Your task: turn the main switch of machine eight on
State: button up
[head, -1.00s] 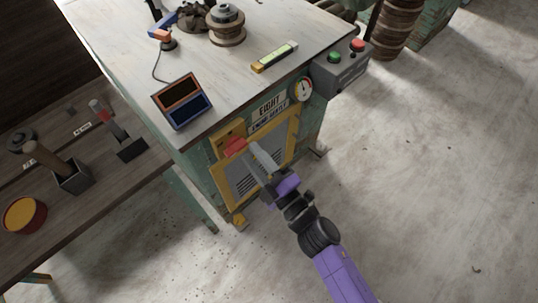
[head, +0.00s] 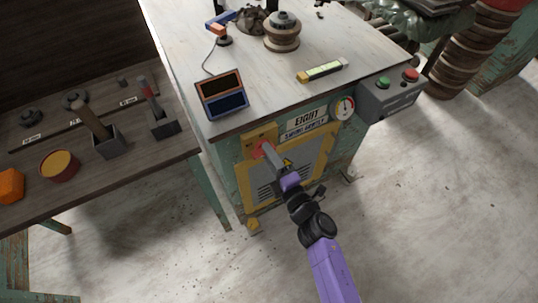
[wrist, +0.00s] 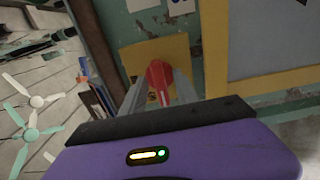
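Machine eight (head: 309,118) carries a plate reading EIGHT on its green front. Its main switch is a red handle (head: 259,149) on a yellow plate (head: 262,135) at the upper left of that front. In the wrist view the red handle (wrist: 158,75) stands between my two grey fingers, in front of the yellow plate (wrist: 178,52). My gripper (head: 268,150) is at the switch, its fingers on either side of the handle. The fingers look apart; whether they touch the handle is unclear. The fingers partly hide the handle and its markings.
A control box (head: 392,97) with green and red buttons juts from the machine's right corner. A small two-panel display (head: 222,96) stands at the tabletop's front left corner. A wooden bench (head: 120,165) with tools stands to the left.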

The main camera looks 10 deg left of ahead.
jog(key=shift+w+a, duration=0.1)
jog(key=shift+w, duration=0.05)
grip_shut()
dwell(0.4)
jog(key=shift+m+p, duration=3.65)
jog(key=shift+m, duration=5.35)
jog(key=shift+f, duration=0.1)
